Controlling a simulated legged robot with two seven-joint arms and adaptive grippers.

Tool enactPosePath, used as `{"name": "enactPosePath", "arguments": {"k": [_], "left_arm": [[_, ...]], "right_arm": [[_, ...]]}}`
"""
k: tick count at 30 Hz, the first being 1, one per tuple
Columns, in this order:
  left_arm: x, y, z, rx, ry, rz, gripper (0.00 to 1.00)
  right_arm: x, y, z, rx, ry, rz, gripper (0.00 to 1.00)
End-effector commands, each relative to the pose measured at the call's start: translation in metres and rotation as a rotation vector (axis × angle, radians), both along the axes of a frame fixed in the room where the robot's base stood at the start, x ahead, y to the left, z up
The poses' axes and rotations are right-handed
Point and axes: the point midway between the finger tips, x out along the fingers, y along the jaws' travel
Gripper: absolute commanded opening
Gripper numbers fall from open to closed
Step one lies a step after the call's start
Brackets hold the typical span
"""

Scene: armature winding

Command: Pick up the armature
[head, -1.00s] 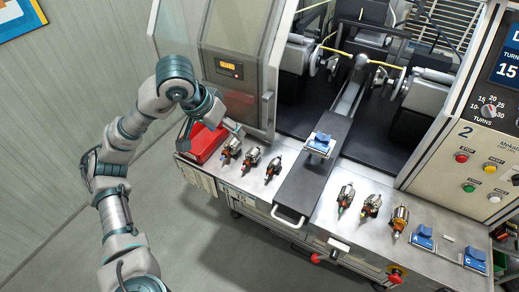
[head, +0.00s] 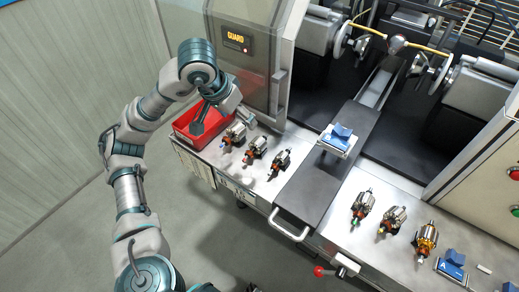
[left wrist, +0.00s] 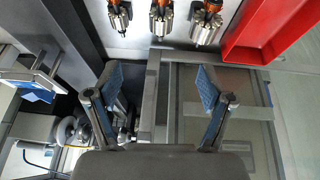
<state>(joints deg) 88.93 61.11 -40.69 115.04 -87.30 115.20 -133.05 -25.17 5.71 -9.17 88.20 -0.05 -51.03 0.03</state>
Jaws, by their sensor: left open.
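Three more lie right of the slide: one (head: 362,206), another (head: 392,220) and a third (head: 426,240). My left gripper (head: 222,122) is open and empty above the bench, by the red bin and the left row. In the left wrist view its fingers (left wrist: 158,86) are spread, with three armatures (left wrist: 160,18) beyond them at the top edge. My right gripper is out of view.
A red bin (head: 181,125) sits at the bench's left end. A dark slide (head: 308,185) with a blue-topped fixture (head: 338,138) divides the bench. The guard door (head: 240,60) stands behind my left arm. A blue block marked A (head: 451,266) is at the lower right.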

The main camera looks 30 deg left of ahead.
Motion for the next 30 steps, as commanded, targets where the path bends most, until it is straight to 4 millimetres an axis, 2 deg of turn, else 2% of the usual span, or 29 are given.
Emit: {"name": "enactPosePath", "arguments": {"k": [1, 7, 18, 30], "left_arm": [[0.001, 0.000, -0.009, 0.000, 0.004, 0.001, 0.81], [0.008, -0.002, -0.030, 0.000, 0.009, -0.001, 0.81], [0.038, -0.009, -0.105, 0.003, 0.009, 0.000, 0.81], [0.051, -0.010, -0.137, 0.000, 0.006, 0.001, 0.81]], "right_arm": [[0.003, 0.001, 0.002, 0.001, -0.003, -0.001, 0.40], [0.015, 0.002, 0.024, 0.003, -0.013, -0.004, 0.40], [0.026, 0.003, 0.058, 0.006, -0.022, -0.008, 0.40], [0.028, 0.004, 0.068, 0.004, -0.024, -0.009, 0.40]]}}
